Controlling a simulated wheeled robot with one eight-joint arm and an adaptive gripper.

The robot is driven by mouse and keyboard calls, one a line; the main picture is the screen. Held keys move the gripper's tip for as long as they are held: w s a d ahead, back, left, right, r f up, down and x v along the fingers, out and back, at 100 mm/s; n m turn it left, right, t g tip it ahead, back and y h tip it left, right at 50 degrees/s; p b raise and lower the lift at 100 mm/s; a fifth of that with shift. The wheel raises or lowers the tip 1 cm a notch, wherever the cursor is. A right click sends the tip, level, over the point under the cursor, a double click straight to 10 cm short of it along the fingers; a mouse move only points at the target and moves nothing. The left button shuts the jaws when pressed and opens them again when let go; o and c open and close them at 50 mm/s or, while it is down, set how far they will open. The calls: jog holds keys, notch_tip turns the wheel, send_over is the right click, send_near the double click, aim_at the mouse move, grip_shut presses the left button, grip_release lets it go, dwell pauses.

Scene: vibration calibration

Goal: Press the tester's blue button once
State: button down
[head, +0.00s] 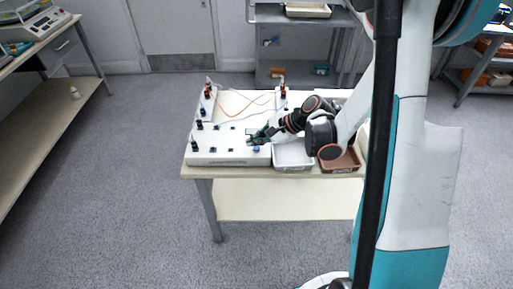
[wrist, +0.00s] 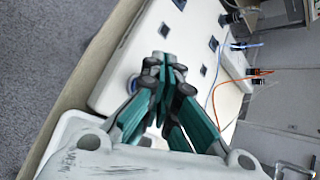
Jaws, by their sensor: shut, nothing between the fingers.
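The tester (head: 228,158) is a white panel box on the table, with dark square sockets and several black and orange posts. A small blue button (head: 256,149) is at its front edge, just below my gripper's tips in the head view. In the wrist view the blue button (wrist: 132,84) shows partly, behind and left of my fingers. My gripper (head: 250,138) is shut and empty, low over the tester's front right part. Its teal fingers meet in the wrist view (wrist: 165,60). I cannot tell whether the tips touch the panel.
A white tray (head: 293,164) and a brown tray (head: 341,165) sit right of the tester on the table (head: 197,172). Orange and blue wires (head: 262,100) run over the panel's back. A grey shelf (head: 265,51) stands behind; a bench (head: 45,108) is at left.

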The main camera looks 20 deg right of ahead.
aim_at(256, 149)
jog(key=shift+f, duration=0.1)
jog(key=shift+f+b, duration=0.35)
jog(key=shift+b, duration=0.15)
jog(key=shift+f, duration=0.35)
dwell(0.6)
jog(key=shift+r, duration=0.1)
jog(key=shift+r+p, duration=0.45)
jog(key=shift+r, duration=0.3)
jog(key=shift+r+p, duration=1.65)
jog(key=shift+r, duration=0.85)
